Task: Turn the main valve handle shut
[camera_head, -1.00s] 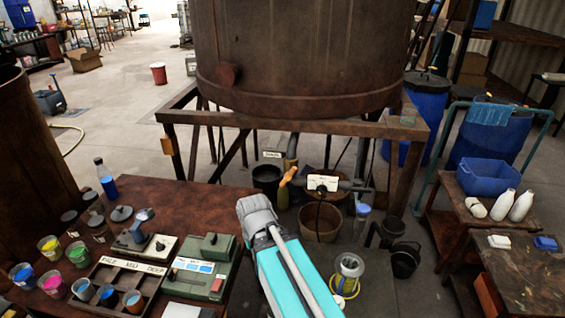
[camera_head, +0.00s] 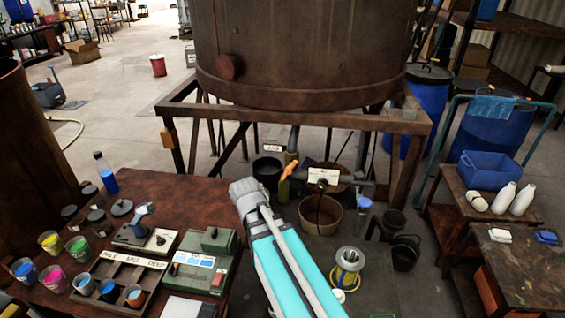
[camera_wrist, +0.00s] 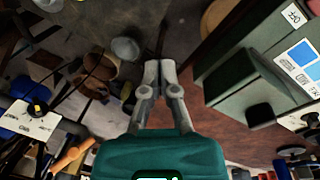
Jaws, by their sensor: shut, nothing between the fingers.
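An orange valve handle (camera_head: 289,170) sits on the pipework under the big vat, tilted beside a white label plate (camera_head: 322,176) that I cannot read. The handle also shows at the lower left of the wrist view (camera_wrist: 72,158), near a white plate (camera_wrist: 35,119). My gripper (camera_wrist: 160,66) is shut and empty in the wrist view, apart from the handle, which lies to its left. In the head view, my arm's grey end (camera_head: 250,194) is below and left of the handle; its fingertips are hard to make out.
The rusty vat (camera_head: 300,50) stands on a metal frame (camera_head: 300,118) around the pipes. Buckets (camera_head: 321,212) stand below. A table at left holds a green box (camera_head: 203,264), cups and a divided tray (camera_head: 118,283). A blue crate (camera_head: 487,170) is at right.

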